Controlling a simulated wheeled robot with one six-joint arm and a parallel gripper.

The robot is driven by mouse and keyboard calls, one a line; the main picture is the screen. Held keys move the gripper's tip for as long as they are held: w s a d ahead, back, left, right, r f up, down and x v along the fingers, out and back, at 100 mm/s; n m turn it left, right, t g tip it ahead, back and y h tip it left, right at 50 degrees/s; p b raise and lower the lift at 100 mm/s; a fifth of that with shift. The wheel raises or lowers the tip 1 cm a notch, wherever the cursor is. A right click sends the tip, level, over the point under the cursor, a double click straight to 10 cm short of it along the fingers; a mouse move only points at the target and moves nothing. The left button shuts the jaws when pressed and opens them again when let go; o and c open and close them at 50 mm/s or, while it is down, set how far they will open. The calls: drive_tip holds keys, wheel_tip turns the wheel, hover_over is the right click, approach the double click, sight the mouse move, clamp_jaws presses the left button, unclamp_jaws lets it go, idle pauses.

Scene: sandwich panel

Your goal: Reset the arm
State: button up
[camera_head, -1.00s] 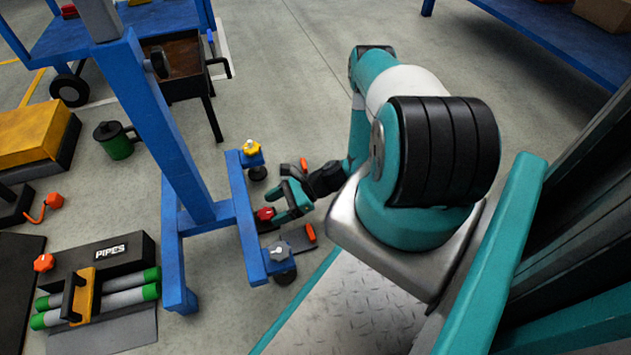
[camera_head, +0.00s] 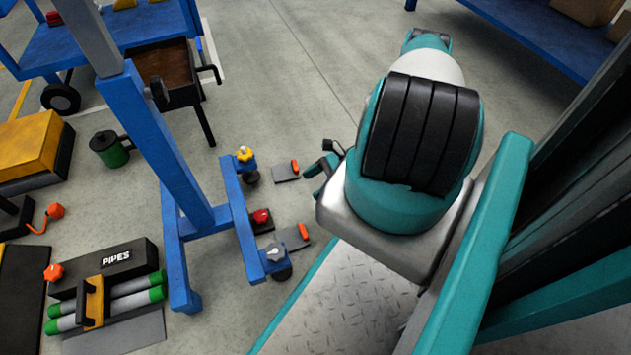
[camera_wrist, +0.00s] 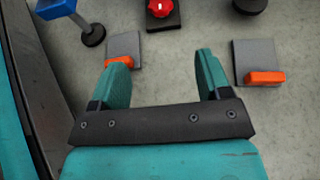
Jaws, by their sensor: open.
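My gripper (camera_wrist: 160,80) shows in the wrist view with its two teal fingers wide apart and nothing between them. It hangs over bare grey floor. In the head view, most of my gripper is hidden behind my own teal arm, and only a small part (camera_head: 322,168) shows at the arm's left side.
A red knob (camera_head: 261,217) on a dark base sits by the blue frame (camera_head: 245,235), between two grey plates with orange blocks (camera_head: 292,237) (camera_head: 287,171). The knob is also in the wrist view (camera_wrist: 160,8). A pipes box (camera_head: 115,262) lies lower left. Open floor lies beyond the arm.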

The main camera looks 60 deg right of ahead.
idle(0.3)
drive_tip(key=w+a+r+n+g+p, duration=0.1)
drive_tip(key=w+r+n+g+p, duration=0.25)
drive_tip(key=r, duration=0.65)
drive_tip(key=w+r+n+g+p, duration=0.1)
drive_tip(key=w+r+n+g, duration=0.1)
drive_tip(key=w+r+n, duration=0.55)
drive_tip(key=a+r+n+g+h+p, duration=0.15)
drive_tip(key=a+r+n, duration=0.35)
drive_tip(key=r, duration=0.6)
drive_tip(key=a+r+n+g+h+p, duration=0.1)
drive_tip(key=a+r+n+h+p, duration=0.1)
drive_tip(key=a+r, duration=0.65)
drive_tip(key=s+a+r+n+h+p, duration=0.3)
drive_tip(key=a+r+n, duration=0.4)
drive_tip(key=r, duration=0.7)
drive_tip(key=s+a+r+n+p, duration=0.2)
drive_tip(key=s+a+r+n, duration=0.25)
drive_tip(key=s, duration=0.25)
drive_tip(key=s+a+r+n+p, duration=0.2)
drive_tip(key=s+a+r+n, duration=0.1)
drive_tip(key=s+r, duration=0.4)
wheel_tip(320, 180, up, 36)
drive_tip(key=p, duration=3.7)
drive_tip(key=shift+m+t, duration=0.4)
drive_tip(key=shift+m, duration=0.05)
